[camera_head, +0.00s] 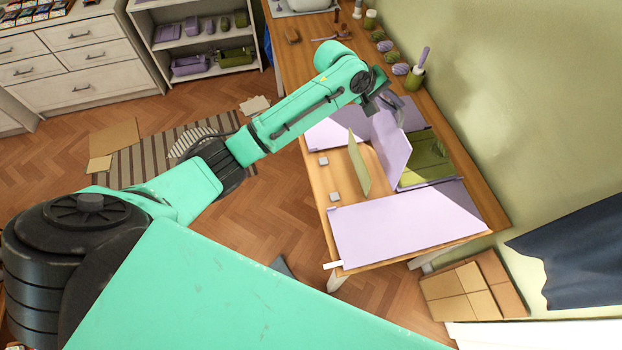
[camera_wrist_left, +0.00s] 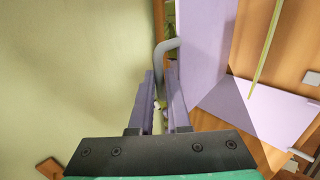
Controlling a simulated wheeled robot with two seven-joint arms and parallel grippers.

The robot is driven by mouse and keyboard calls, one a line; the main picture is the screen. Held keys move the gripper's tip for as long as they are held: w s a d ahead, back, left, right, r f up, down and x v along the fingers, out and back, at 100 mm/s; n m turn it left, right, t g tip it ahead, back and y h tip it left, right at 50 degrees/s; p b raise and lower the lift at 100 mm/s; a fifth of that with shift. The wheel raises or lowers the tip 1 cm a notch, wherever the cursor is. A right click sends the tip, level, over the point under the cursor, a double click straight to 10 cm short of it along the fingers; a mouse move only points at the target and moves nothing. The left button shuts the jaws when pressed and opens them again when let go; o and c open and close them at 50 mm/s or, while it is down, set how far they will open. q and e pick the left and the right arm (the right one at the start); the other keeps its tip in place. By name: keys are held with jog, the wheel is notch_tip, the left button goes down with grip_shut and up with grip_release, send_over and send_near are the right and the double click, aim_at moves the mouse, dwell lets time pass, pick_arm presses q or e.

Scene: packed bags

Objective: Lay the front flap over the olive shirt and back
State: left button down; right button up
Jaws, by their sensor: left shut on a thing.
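The olive shirt (camera_head: 432,160) lies at the wall side of the table, partly hidden behind a lavender panel. That panel, apparently the front flap (camera_head: 392,150), stands nearly upright beside the shirt; it also shows in the left wrist view (camera_wrist_left: 205,40). A bent grey handle (camera_wrist_left: 170,47) is at its edge. My left gripper (camera_head: 386,101) is at the flap's top, shut on the handle; its fingers (camera_wrist_left: 163,105) show around it in the wrist view. A thin olive panel (camera_head: 358,163) stands upright, apart from the flap. My right gripper is not in view.
Lavender panels lie flat on the table (camera_head: 318,192) at the near end (camera_head: 405,225) and far end (camera_head: 328,134). Two small grey blocks (camera_head: 334,197) sit near its left edge. An olive cup (camera_head: 414,80) and several small items line the wall side. Cardboard boxes (camera_head: 470,290) stand on the floor.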

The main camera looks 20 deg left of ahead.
pick_arm(q)
jog(key=w+d+b, duration=0.7)
jog(key=d, duration=0.2)
jog(key=shift+f, duration=0.3)
jog(key=shift+s, duration=0.1)
